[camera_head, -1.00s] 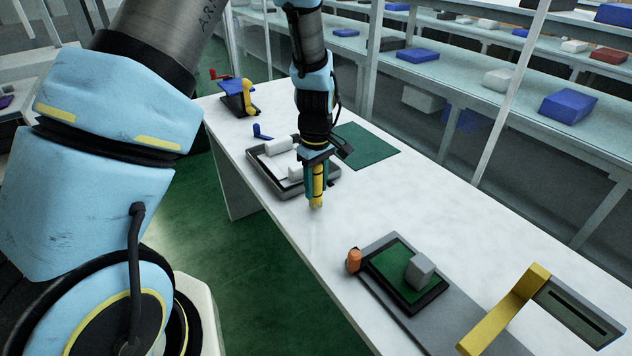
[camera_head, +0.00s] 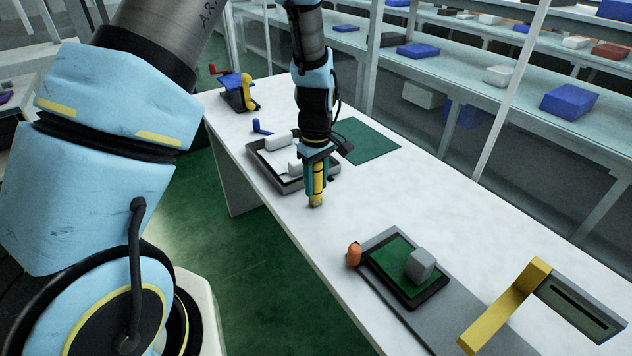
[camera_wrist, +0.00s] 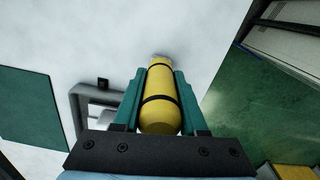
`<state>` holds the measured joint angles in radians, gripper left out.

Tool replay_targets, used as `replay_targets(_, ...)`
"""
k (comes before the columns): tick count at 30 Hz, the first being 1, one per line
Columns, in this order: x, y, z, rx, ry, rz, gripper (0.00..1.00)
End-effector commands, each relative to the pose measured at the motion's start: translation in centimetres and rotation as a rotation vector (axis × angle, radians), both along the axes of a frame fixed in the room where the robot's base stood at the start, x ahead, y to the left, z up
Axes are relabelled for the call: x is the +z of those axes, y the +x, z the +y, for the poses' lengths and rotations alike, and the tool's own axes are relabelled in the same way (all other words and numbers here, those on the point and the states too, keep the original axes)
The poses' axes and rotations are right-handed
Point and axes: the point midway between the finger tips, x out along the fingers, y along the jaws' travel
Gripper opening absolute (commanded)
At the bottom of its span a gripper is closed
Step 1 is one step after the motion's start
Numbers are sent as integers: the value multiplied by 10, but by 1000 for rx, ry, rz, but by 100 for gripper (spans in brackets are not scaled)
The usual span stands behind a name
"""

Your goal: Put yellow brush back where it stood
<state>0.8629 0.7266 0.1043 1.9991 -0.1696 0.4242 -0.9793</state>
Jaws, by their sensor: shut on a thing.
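My gripper (camera_head: 316,180) is shut on the yellow brush (camera_head: 317,197), which hangs upright with its end low over the white table. Whether that end touches the table I cannot tell. In the wrist view the yellow brush (camera_wrist: 161,97), with dark bands, lies between the two teal fingers of my gripper (camera_wrist: 160,100). The spot in front of the grey tray (camera_head: 290,186) is where it is held, beside the tray's near right corner. The white table (camera_head: 440,215) is bare around the brush's tip.
The tray holds white pieces. A green mat (camera_head: 365,141) lies behind my gripper. An orange object (camera_head: 354,255) and a board fixture (camera_head: 395,275) with a grey block (camera_head: 420,266) stand nearer. A yellow-armed frame (camera_head: 510,305) is at lower right. The table's front edge is close.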

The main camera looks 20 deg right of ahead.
Motion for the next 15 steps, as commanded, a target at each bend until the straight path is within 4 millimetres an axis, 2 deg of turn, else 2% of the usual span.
replay_targets(5,-3,0,0,0,0,0,0)
replay_targets(6,-3,0,0,0,0,0,45)
replay_targets(15,-2,0,0,0,0,0,76)
